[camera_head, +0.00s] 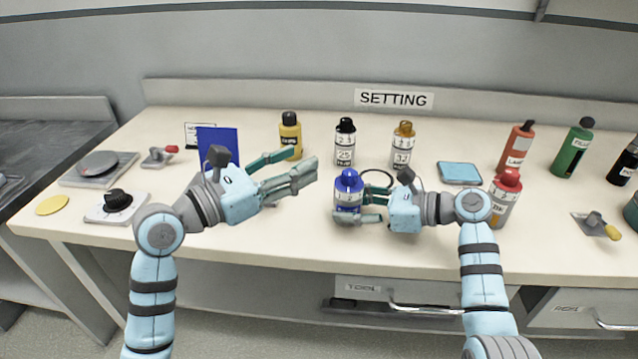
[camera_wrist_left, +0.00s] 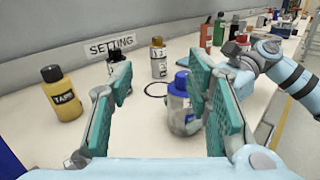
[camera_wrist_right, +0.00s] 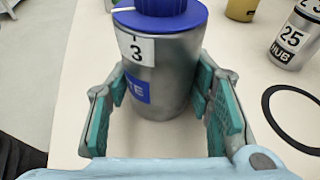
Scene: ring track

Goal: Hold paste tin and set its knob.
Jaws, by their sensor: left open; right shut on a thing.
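The paste tin (camera_head: 348,190) is a grey metal can with a blue knob, a blue label and a white number strip. It stands upright near the table's front middle. In the right wrist view the tin (camera_wrist_right: 160,75) sits between the fingers, with a 3 on its strip and the blue knob (camera_wrist_right: 160,15) cut by the top edge. My right gripper (camera_head: 358,205) is shut on its body from the right. My left gripper (camera_head: 303,163) is open and empty, above and left of the tin. In the left wrist view the tin (camera_wrist_left: 183,108) shows between its fingers.
Behind stand a yellow bottle (camera_head: 290,138), a black-knobbed tin (camera_head: 345,145) and an orange-knobbed tin (camera_head: 403,147). A black ring (camera_wrist_right: 275,100) lies close behind the paste tin. A red-knobbed tin (camera_head: 505,200) stands beside my right arm. A blue panel (camera_head: 222,143) is behind my left gripper.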

